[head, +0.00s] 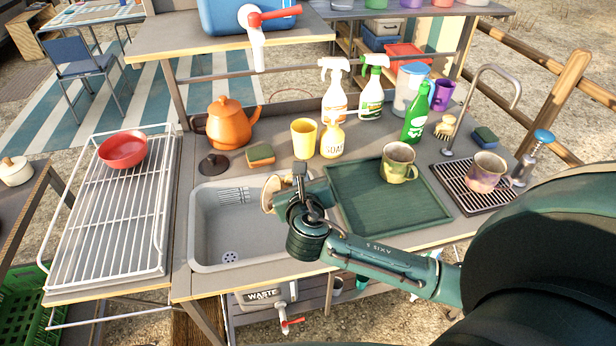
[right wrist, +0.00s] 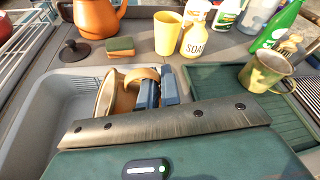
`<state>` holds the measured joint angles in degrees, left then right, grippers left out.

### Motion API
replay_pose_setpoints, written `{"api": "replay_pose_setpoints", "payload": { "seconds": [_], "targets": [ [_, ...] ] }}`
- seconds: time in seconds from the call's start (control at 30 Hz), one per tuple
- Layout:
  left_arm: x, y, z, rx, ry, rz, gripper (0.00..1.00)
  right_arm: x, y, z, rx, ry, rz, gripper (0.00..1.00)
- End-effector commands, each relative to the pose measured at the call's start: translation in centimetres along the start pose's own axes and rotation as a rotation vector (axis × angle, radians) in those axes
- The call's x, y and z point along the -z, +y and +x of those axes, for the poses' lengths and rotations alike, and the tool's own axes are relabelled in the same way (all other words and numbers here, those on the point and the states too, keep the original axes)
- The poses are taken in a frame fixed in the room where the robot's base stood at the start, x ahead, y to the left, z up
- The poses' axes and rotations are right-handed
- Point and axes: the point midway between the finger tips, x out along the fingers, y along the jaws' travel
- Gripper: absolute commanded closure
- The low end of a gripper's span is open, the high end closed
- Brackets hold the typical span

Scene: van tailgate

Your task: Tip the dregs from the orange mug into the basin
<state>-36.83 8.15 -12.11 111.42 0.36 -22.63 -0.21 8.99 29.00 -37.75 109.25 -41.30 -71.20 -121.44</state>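The orange mug (head: 269,192), tan-orange with a pale rim, is tipped on its side over the right part of the grey sink basin (head: 199,232). Its mouth faces left, over the basin; I cannot see any liquid inside or falling. My right gripper (head: 298,187) is at the mug's right side. In the right wrist view, the blue fingers (right wrist: 158,93) close at the handle side of the mug (right wrist: 108,94), and the mug is held clear of the basin floor. The basin also shows in the right wrist view (right wrist: 50,115). My left gripper is out of view.
A green tray (head: 350,207) with a mottled mug (head: 398,163) is right of the basin. A yellow cup (head: 304,138), soap bottle (head: 332,140), sponge (head: 260,155) and orange teapot (head: 228,124) stand behind. A wire rack (head: 105,225) with a red bowl (head: 122,150) is left.

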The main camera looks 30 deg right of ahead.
Motion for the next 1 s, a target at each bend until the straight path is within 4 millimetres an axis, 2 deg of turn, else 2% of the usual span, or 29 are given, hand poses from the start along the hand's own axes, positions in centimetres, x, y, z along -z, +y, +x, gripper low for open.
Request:
{"api": "replay_pose_setpoints", "payload": {
  "seconds": [0.07,0.47,1.0],
  "targets": [
    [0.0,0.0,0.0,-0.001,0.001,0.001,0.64,-0.2,0.7,-0.1,0.031,-0.010,-0.093,1.00],
    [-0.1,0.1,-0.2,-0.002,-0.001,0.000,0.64,-2.6,2.0,-0.9,0.108,-0.029,-0.316,1.00],
    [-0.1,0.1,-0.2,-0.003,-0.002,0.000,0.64,-4.9,4.7,-2.0,0.211,-0.053,-0.628,1.00]
  ]
}}
